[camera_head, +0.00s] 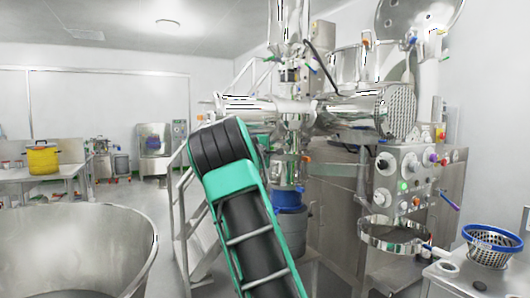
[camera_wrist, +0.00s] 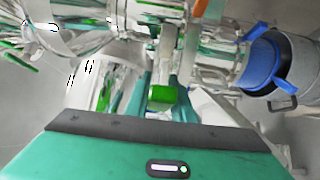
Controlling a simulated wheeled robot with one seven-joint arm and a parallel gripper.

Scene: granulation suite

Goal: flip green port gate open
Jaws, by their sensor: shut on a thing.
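A bright green cylindrical piece (camera_wrist: 162,97), which looks like the handle of the green port gate, sits between the fingers of my gripper (camera_wrist: 160,84) in the wrist view. The teal fingers stand on both sides of it and are shut on it. A pale metal stem runs up from the green piece toward the steel machine. Whether the gate is open or shut I cannot tell. In the head view my teal and black arm reaches up to the machine (camera_head: 290,110) and hides the gripper and the green piece.
A blue-rimmed steel vessel (camera_wrist: 270,66) is at the right in the wrist view. A control panel (camera_head: 408,180), a round sieve pan (camera_head: 394,233) and a blue-rimmed basket (camera_head: 491,245) stand at right. A large steel bowl (camera_head: 75,240) fills the lower left.

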